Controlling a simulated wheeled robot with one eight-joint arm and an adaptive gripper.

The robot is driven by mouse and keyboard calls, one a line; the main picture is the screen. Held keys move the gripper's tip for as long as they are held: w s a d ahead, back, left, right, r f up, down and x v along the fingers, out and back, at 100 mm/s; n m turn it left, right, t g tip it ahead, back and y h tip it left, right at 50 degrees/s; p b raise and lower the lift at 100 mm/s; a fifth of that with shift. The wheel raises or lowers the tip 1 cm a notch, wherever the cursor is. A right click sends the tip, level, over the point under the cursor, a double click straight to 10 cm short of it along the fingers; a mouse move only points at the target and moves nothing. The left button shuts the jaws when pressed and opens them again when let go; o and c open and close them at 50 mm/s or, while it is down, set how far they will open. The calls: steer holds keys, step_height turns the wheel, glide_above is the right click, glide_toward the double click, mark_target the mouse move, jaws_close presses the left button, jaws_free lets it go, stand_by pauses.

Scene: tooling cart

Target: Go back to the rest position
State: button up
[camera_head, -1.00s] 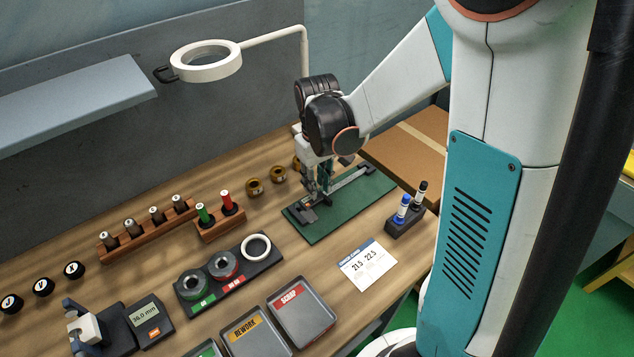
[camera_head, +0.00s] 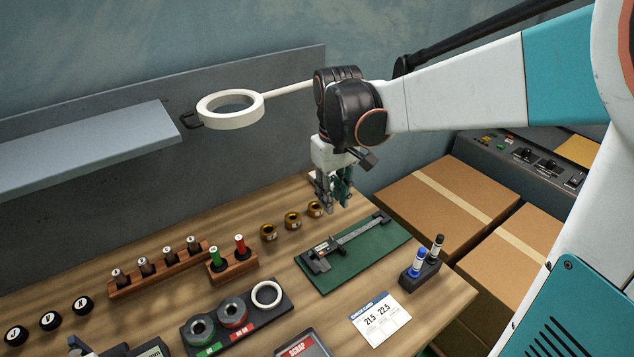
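My gripper (camera_head: 336,204) hangs pointing down above the back edge of the table, behind the green mat. Its two fingertips look apart, with nothing seen between them. The caliper (camera_head: 345,243) lies on the green mat (camera_head: 382,254), clear of the gripper. One of the brass rings (camera_head: 315,209) is just left of and partly behind the fingertips. Whether the fingers touch it cannot be told, but they appear above it.
The ring-light magnifier (camera_head: 230,110) stands left of my wrist. Cardboard boxes (camera_head: 430,205) stand right of the table. A marker holder (camera_head: 420,272), a card (camera_head: 380,318), a gauge tray (camera_head: 245,335) and wooden plug racks (camera_head: 160,280) stand on the table.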

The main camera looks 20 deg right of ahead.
stand_by(0.3)
steer(key=s+a+r+m+t, duration=0.1)
steer(key=s+r+t, duration=0.1)
steer(key=s, duration=0.5)
steer(key=s+a+r+m+t, duration=0.1)
steer(key=s+t, duration=0.4)
steer(key=s, duration=0.2)
steer(key=shift+a+r, duration=0.4)
steer(key=shift+s, duration=0.1)
